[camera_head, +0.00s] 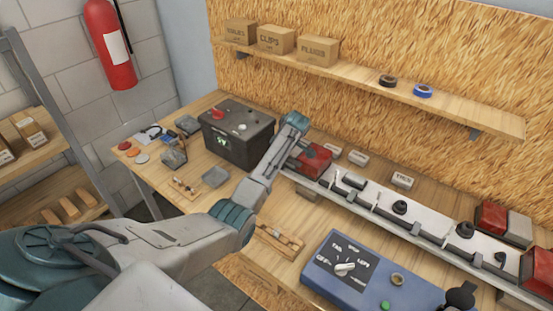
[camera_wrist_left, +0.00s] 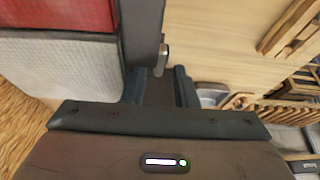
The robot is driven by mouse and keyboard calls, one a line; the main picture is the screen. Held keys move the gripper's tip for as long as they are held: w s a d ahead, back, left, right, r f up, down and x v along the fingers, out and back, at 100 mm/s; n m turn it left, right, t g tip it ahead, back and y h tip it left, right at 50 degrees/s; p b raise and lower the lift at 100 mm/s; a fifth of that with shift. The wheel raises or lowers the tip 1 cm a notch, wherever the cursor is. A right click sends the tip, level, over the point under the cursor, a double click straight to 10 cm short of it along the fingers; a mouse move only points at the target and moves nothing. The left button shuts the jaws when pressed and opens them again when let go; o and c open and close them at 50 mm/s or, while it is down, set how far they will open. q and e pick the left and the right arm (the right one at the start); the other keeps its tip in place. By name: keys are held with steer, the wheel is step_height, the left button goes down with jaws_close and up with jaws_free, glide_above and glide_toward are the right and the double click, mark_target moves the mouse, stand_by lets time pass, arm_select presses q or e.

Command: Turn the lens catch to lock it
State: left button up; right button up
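The lamp with its red lens (camera_head: 316,157) sits at the left end of the pale trailer bar (camera_head: 370,202). In the left wrist view its red part (camera_wrist_left: 60,15) and white part (camera_wrist_left: 70,70) fill the upper left, beside a dark edge. A small grey catch (camera_wrist_left: 163,55) sticks out from that edge. My left gripper (camera_head: 298,152) is at the lamp. In its wrist view the two fingers (camera_wrist_left: 159,85) are apart and empty, with the catch just beyond and between their tips. I cannot tell whether they touch it. My right gripper is out of view.
A dark battery-like box (camera_head: 237,132) stands left of the lamp. A blue tester box (camera_head: 375,275) with a knob stands in front of the bar. More red and white lamps (camera_head: 503,222) are at the right end. Small parts lie on the bench's left. A shelf (camera_head: 370,80) runs above.

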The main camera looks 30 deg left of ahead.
arm_select(q)
steer(key=shift+r, duration=0.15)
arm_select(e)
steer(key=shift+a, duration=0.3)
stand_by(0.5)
